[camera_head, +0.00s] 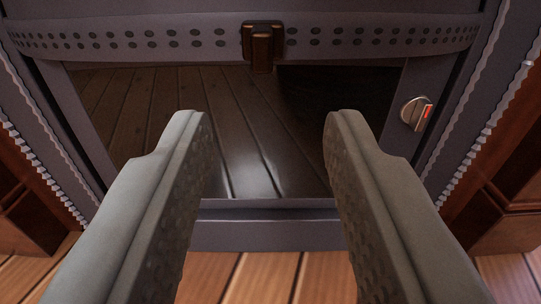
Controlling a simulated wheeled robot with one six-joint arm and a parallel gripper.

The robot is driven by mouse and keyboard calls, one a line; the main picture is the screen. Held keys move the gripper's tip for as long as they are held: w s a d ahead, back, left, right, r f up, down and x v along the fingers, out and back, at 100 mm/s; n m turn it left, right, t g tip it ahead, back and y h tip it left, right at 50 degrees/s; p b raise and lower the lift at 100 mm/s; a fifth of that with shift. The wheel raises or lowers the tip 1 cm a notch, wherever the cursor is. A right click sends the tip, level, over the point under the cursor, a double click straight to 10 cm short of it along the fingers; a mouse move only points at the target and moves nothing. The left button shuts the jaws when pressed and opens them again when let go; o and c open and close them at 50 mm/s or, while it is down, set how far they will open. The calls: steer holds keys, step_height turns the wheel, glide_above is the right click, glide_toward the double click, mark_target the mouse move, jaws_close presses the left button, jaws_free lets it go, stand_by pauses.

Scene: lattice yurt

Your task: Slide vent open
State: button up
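The vent slider (262,45) is a small dark brown tab in the middle of a curved grey band (180,39). The band has rows of dark round holes and runs across the top of a grey framed door with a dark glass pane (255,125). My gripper (268,118) is open, with its two grey fingers wide apart in front of the glass. The fingertips are below the slider in the picture, one to each side of it. Nothing is between the fingers, and neither finger visibly touches the slider.
A round silver knob (415,113) with a red mark sits on the door frame at right. Grey toothed strips and reddish wood panels (507,190) stand on both sides. A plank floor (270,277) lies below. The space between my fingers and the glass looks clear.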

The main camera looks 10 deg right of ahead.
steer(key=shift+s+a, duration=0.2)
steer(key=shift+s, duration=0.75)
steer(key=shift+s+a, duration=0.15)
steer(key=shift+s, duration=0.75)
steer(key=d+r+y, duration=0.1)
steer(key=d+r, duration=0.2)
steer(key=r, duration=1)
steer(key=d+r+y, duration=0.2)
steer(key=d+r, duration=0.1)
steer(key=r, duration=1.1)
steer(key=d+r+y, duration=0.1)
steer(key=d+r, duration=0.3)
steer(key=r, duration=0.9)
steer(key=s+d+r+n+y, duration=0.1)
steer(key=s+d+r, duration=0.2)
steer(key=s+r, duration=0.35)
steer(key=s+d+r, duration=0.3)
steer(key=s+r, duration=0.2)
steer(key=r, duration=0.3)
steer(key=s+d+r, duration=0.2)
steer(key=s+r, duration=0.2)
steer(key=s, duration=0.5)
steer(key=s+d+r+n+h, duration=0.1)
steer(key=s+d+r, duration=0.2)
steer(key=s, duration=0.7)
steer(key=shift+d+r+h, duration=0.25)
steer(key=shift+r+h, duration=0.05)
steer(key=shift+r, duration=0.25)
